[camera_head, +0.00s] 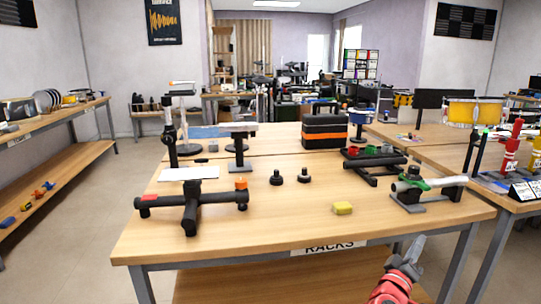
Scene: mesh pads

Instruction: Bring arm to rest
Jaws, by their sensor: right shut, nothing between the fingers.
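My right gripper (413,250) shows at the bottom right, in front of the table's front edge. It is red with grey fingers that point up, and it is shut and empty. It is apart from everything on the table. My left gripper is not in view.
A wooden table (270,218) stands in front of me. Another table (440,152) is at the right.

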